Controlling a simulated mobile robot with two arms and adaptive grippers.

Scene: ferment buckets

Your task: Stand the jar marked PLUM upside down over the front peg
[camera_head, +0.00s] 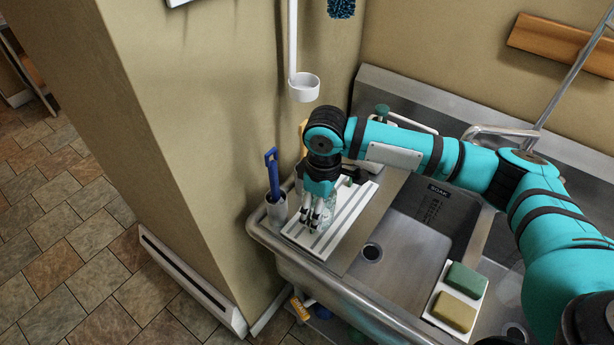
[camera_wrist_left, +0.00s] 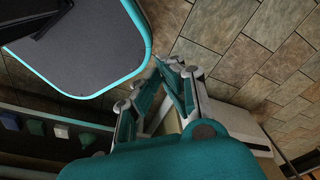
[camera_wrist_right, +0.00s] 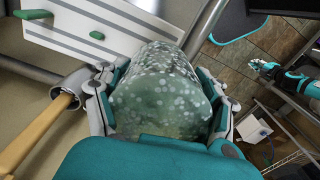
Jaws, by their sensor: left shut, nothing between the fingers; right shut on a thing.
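My right gripper (camera_head: 316,226) is shut on a greenish, speckled clear jar (camera_wrist_right: 160,95), which fills the middle of the right wrist view. In the head view the jar (camera_head: 328,212) is partly hidden by the fingers, over the white slatted rack (camera_head: 347,229). I cannot read a label or tell which end of the jar is up. The rack also shows in the right wrist view (camera_wrist_right: 75,48), beyond the jar, with two green pegs (camera_wrist_right: 97,35) (camera_wrist_right: 33,14). My left gripper (camera_wrist_left: 187,75) is shut and empty, away from the rack above the tiled floor.
A white tray (camera_head: 435,297) holds green and yellow sponges.

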